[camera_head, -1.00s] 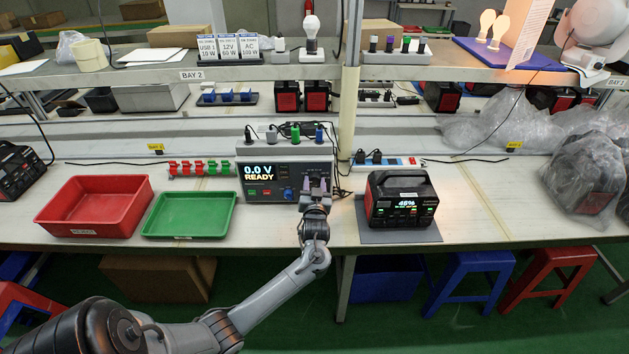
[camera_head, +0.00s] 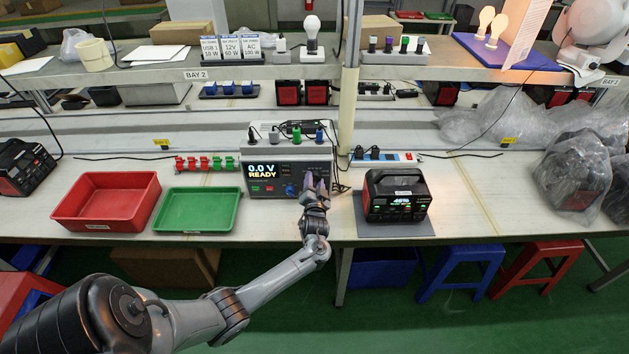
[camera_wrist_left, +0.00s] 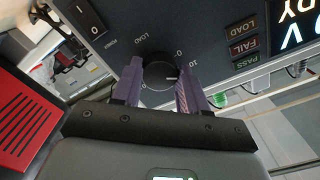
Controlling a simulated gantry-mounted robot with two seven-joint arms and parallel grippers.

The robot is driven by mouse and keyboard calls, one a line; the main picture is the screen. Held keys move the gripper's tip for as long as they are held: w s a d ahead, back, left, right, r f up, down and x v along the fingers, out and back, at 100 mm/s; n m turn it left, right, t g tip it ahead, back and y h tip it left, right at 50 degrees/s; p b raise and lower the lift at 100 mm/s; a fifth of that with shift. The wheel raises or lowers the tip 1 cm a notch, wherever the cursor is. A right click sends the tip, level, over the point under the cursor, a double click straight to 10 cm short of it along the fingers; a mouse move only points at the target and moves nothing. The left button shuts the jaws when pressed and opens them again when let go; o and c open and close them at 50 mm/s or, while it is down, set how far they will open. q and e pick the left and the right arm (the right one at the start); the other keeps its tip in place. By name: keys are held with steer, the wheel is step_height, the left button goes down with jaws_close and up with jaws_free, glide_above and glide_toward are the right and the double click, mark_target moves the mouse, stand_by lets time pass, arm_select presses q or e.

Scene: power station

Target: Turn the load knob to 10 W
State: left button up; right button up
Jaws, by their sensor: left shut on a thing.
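The grey tester (camera_head: 268,157) stands at the back of the bench, its display reading 0.0 V READY. Its round black load knob (camera_wrist_left: 158,73) shows in the left wrist view, below the word LOAD, with a pale pointer line towards the right of that picture. A 10 mark is printed beside it. My left gripper (camera_head: 316,184) is at the right part of the tester's front. In the left wrist view the purple fingers of my left gripper (camera_wrist_left: 160,88) are shut on the knob, one on each side. In the head view my gripper hides the knob. My right gripper is out of view.
A black and red power station (camera_head: 397,194) sits on a grey mat just right of my gripper. A red tray (camera_head: 107,225) and a green tray (camera_head: 197,230) lie left of the tester. Plugs and cables are on top of the tester. A power switch (camera_wrist_left: 90,15) is near the knob.

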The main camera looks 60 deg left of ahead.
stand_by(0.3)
arm_select(q)
steer(key=o, duration=1.1)
steer(key=shift+c, duration=0.2)
steer(key=shift+s+d, duration=0.1)
steer(key=shift+d, duration=0.1)
steer(key=p+v, duration=0.1)
steer(key=v, duration=0.9)
steer(key=shift+s+d+p, duration=0.15)
steer(key=shift+s+p, duration=0.05)
steer(key=shift+p, duration=0.2)
